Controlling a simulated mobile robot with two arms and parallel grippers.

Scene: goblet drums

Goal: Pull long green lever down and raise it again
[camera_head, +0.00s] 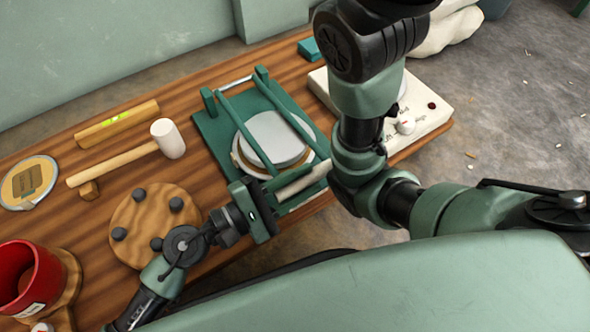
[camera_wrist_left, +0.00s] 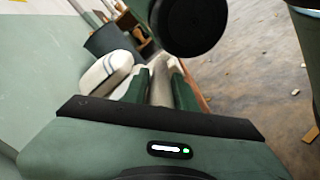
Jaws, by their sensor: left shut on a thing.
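The green press (camera_head: 209,125) stands on the wooden bench, with a pale round disc (camera_head: 275,138) at its middle. Its long green lever (camera_head: 283,112) has two parallel bars that run from the far hinge side over the disc to a pale cylindrical handle (camera_head: 303,181) at the near end. My left gripper (camera_head: 296,183) is shut on this handle. In the left wrist view the pale handle (camera_wrist_left: 160,86) lies between the green fingers (camera_wrist_left: 161,92). The lever's exact height above the base is hard to tell. My right gripper is out of view.
A cream box with knobs (camera_head: 425,117) stands right of the press, partly behind my right arm.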

